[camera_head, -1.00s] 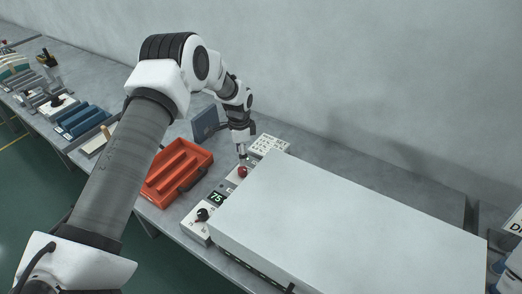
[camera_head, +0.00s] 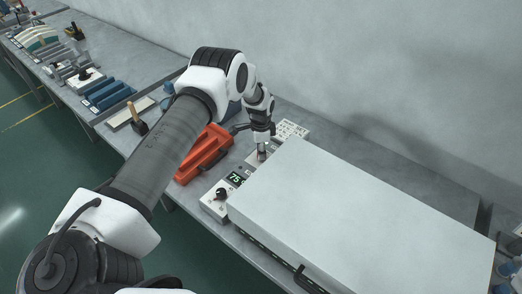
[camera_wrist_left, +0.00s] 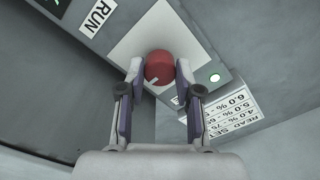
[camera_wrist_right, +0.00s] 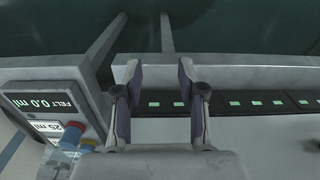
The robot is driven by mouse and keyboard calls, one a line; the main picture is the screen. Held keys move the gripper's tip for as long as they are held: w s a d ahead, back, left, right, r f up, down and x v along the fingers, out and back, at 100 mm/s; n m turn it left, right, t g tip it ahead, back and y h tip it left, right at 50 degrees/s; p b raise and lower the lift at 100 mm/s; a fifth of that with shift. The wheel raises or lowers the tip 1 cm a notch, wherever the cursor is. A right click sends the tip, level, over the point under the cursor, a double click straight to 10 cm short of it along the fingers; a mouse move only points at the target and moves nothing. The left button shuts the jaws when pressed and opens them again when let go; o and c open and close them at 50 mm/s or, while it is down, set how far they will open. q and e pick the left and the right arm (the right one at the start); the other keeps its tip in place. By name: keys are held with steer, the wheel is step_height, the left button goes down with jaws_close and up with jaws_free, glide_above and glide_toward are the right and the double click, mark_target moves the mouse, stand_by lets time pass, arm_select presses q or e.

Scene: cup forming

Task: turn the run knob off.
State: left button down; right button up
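The red round knob (camera_wrist_left: 159,66), with a pale pointer mark, sits on a light plate by a RUN label (camera_wrist_left: 98,16) in the left wrist view. In the head view my left gripper (camera_head: 261,153) points down at the control panel (camera_head: 215,205) and hides the knob. My right gripper (camera_wrist_right: 160,75) is open and empty in the right wrist view, above a machine edge with green lights.
A large white machine cover (camera_head: 340,205) lies right of the panel. A display reading 75 (camera_head: 236,178) and a black knob (camera_head: 221,193) are nearer. A percentage label (camera_wrist_left: 235,115) is close to the left gripper.

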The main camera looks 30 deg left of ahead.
arm_select(q)
steer(key=shift+f, duration=0.15)
steer(key=shift+s+f, duration=0.1)
